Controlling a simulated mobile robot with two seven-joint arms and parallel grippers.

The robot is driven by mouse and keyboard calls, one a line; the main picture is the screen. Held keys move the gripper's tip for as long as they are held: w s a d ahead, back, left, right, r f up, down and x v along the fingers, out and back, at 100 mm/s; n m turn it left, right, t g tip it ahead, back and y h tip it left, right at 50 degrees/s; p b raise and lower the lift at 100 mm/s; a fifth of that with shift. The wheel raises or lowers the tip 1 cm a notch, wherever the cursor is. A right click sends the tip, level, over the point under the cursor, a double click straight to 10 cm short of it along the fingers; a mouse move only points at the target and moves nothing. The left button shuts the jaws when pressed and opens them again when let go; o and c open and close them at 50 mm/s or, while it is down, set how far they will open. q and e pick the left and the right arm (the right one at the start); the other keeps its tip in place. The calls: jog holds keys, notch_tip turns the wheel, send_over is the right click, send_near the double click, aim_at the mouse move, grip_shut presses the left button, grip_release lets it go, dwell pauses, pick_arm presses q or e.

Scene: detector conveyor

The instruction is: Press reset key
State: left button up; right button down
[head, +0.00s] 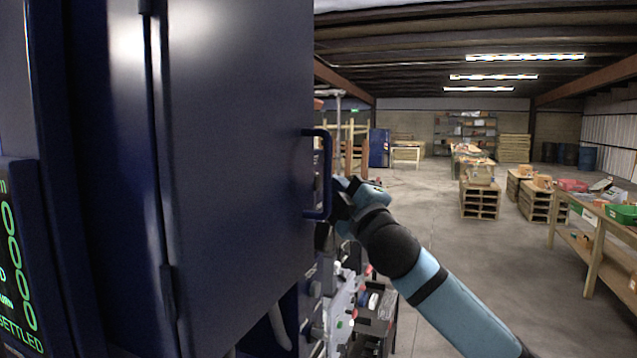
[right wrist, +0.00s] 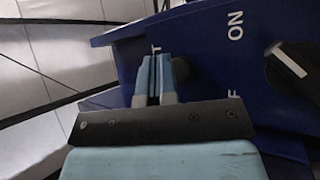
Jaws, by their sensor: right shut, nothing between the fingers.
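In the right wrist view a blue panel (right wrist: 125,45) carries white lettering, "ON" and partly hidden letters. My right gripper (right wrist: 158,60) is shut and empty, its fingertips over this panel. A dark round part (right wrist: 182,70) shows just right of the fingers, partly covered by them; it may be the reset key, but its label is mostly hidden, with only a "T" showing. I cannot tell whether the fingertips touch anything. In the head view my right arm (head: 395,250) reaches to the blue cabinet door (head: 240,150), which hides the fingertips. My left gripper is out of view.
A black rotary knob (right wrist: 290,65) with a white mark sits on the panel's right. The door's blue handle (head: 325,175) is close to my right wrist. A display (head: 18,260) at far left reads "SETTLED" in green. Open floor lies right, with pallets (head: 480,200) and a bench (head: 595,225).

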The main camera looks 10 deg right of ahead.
jog(key=shift+w+a, duration=0.1)
jog(key=shift+a, duration=0.05)
dwell(0.7)
jog(key=shift+w+a, duration=0.15)
jog(key=shift+a, duration=0.05)
jog(key=shift+w+a, duration=0.25)
jog(key=shift+a, duration=0.15)
dwell(0.8)
jog(key=shift+d, duration=0.1)
jog(key=shift+s+d+p, duration=0.35)
jog(key=shift+s+d, duration=0.2)
jog(key=shift+d, duration=0.1)
jog(key=s+d, duration=0.1)
jog(key=d, duration=0.1)
jog(key=s+d, duration=0.1)
jog(key=d, duration=0.1)
jog(key=shift+s+p, duration=0.3)
jog(key=shift+s, duration=0.05)
jog(key=shift+f, duration=0.1)
dwell(0.6)
